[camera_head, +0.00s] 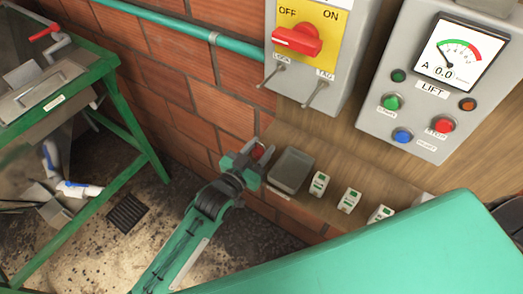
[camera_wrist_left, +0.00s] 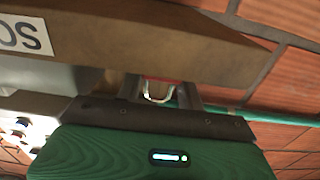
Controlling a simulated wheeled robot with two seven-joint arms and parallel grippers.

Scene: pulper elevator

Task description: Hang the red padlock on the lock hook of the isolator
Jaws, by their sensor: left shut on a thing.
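The isolator (camera_head: 305,82) is a grey wall box with a yellow OFF/ON plate and a red handle (camera_head: 297,39) near the OFF side. Below the plate, the lock hook (camera_head: 270,75) sticks out at the left, and the tag hook (camera_head: 316,92) at the right. My left gripper (camera_head: 252,160) is shut on the red padlock (camera_head: 257,151), below the lock hook and apart from it. The left wrist view shows the padlock's metal shackle (camera_wrist_left: 157,97) between the fingers, with a little red behind. Most of the padlock's body is hidden. My right gripper is not in view.
The LIFT panel (camera_head: 430,90) hangs at the upper right. A green-framed bench (camera_head: 95,70) stands left. Brick wall (camera_head: 215,115) is behind.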

